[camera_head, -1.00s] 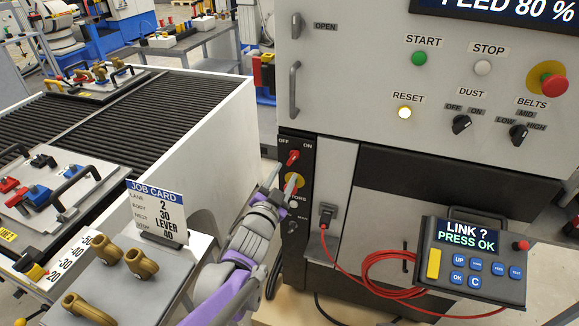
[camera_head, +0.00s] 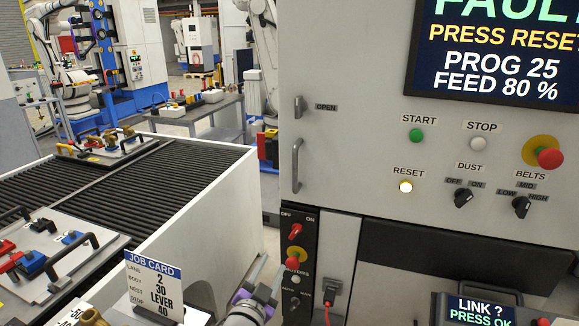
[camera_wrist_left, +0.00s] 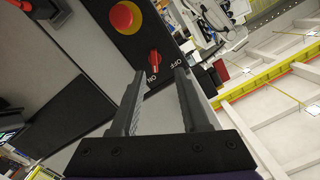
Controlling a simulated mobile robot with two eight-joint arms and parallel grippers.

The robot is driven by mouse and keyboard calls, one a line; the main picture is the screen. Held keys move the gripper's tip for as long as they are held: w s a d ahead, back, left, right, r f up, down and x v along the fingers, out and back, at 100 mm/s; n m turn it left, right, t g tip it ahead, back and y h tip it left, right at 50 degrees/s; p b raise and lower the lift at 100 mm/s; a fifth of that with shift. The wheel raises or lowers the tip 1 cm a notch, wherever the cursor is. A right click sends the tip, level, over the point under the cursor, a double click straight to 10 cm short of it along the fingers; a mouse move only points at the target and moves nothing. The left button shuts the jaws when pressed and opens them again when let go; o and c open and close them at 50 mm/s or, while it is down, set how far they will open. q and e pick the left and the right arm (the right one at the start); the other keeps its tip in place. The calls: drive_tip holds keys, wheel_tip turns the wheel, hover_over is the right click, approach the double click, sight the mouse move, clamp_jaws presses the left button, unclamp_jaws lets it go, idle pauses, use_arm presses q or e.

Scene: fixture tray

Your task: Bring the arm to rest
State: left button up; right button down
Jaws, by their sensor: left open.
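My left gripper (camera_wrist_left: 160,72) is open in the left wrist view, with nothing between its two dark fingers. Past its tips is the red rotary switch (camera_wrist_left: 155,60), its handle toward the ON label. In the head view my left arm (camera_head: 247,312) shows only as a grey and purple piece at the bottom edge, left of the black switch panel. The red switch (camera_head: 295,232) shows there, with its handle tilted to ON. My right gripper is not in view.
The large grey machine has a screen (camera_head: 500,50) reading FAULT, PRESS RESET, and a lit RESET button (camera_head: 405,187). A red emergency stop (camera_wrist_left: 122,17) is beside the switch. A job card (camera_head: 153,285) and ribbed conveyor (camera_head: 185,170) are at left. A pendant (camera_head: 480,310) is at lower right.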

use_arm(q)
drive_tip(key=s+a+f+n+g+y+p, duration=0.1)
drive_tip(key=s+a+f+n+g+y, duration=0.15)
drive_tip(key=s+a+n, duration=0.35)
drive_tip(key=s+a+f+n+g+p, duration=0.1)
drive_tip(key=s+a+f+g, duration=0.1)
drive_tip(key=s, duration=0.4)
drive_tip(key=s+a+f+n+g+y, duration=0.1)
drive_tip(key=s+a+f+g, duration=0.1)
drive_tip(key=s, duration=0.5)
drive_tip(key=s+a+f+g+y+p, duration=0.1)
drive_tip(key=s+a+f+g, duration=0.1)
drive_tip(key=s+f+g, duration=0.2)
drive_tip(key=s+f, duration=0.1)
drive_tip(key=s, duration=0.2)
drive_tip(key=shift+s+a+n+g+p, duration=0.2)
drive_tip(key=shift+a+n+g+p, duration=0.1)
drive_tip(key=shift+a+n+g, duration=0.1)
